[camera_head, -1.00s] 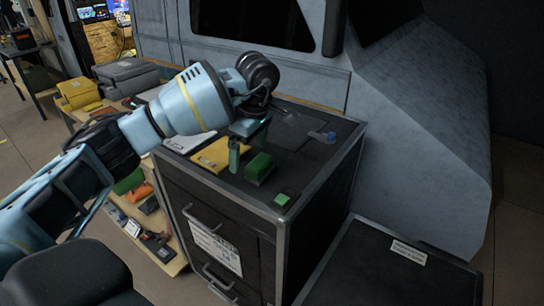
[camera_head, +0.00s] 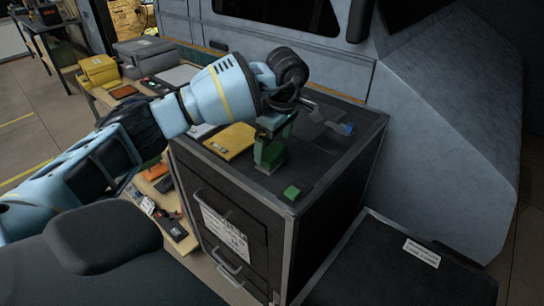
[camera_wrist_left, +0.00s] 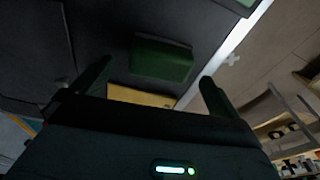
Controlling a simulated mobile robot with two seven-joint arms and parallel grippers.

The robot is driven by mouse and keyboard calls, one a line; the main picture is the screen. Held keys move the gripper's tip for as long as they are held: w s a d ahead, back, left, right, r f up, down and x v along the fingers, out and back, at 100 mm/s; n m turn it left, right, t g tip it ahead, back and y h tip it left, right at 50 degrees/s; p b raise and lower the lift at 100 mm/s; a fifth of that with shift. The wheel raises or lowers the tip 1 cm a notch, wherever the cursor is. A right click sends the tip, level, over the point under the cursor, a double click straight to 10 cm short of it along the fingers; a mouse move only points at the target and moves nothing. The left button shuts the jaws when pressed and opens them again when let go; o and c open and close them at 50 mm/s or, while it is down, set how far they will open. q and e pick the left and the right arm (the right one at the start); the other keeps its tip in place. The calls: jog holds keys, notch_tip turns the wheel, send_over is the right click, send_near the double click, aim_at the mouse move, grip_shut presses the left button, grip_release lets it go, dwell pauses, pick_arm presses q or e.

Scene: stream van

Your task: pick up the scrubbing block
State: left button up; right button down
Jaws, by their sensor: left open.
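The scrubbing block is most likely the dark green block (camera_head: 270,154) standing on the black cabinet top (camera_head: 318,160). In the left wrist view the green block (camera_wrist_left: 161,60) lies ahead of the fingers, roughly between their tips. My left gripper (camera_head: 273,138) is over the block in the head view, its fingers partly overlapping it. In the wrist view my left gripper (camera_wrist_left: 155,80) is open, with its fingers spread and nothing held. I cannot tell whether a finger touches the block. My right gripper is not in view.
A yellow flat item (camera_head: 230,140) lies left of the block, and a small green square (camera_head: 292,193) lies at the front edge. A blue-tipped item (camera_head: 346,128) is behind to the right. A lower black surface (camera_head: 400,265) is at right front.

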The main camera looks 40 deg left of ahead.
aim_at(272, 150)
pick_arm(q)
jog(key=f, duration=0.4)
jog(key=shift+a+f, duration=0.25)
jog(key=shift+a, duration=0.05)
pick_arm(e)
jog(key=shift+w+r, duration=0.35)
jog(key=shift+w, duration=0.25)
pick_arm(q)
jog(key=c, duration=1)
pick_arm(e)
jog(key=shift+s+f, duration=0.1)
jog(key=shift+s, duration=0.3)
pick_arm(q)
jog(key=shift+r, duration=0.15)
jog(key=shift+r, duration=0.5)
notch_tip(272, 150, up, 3)
jog(key=shift+f, duration=0.2)
jog(key=s, duration=0.5)
jog(key=s+d, duration=0.1)
jog(key=s, duration=0.4)
jog(key=s+r, duration=0.1)
jog(key=s, duration=0.5)
jog(key=shift+d+r, duration=0.1)
jog(key=shift+d, duration=0.1)
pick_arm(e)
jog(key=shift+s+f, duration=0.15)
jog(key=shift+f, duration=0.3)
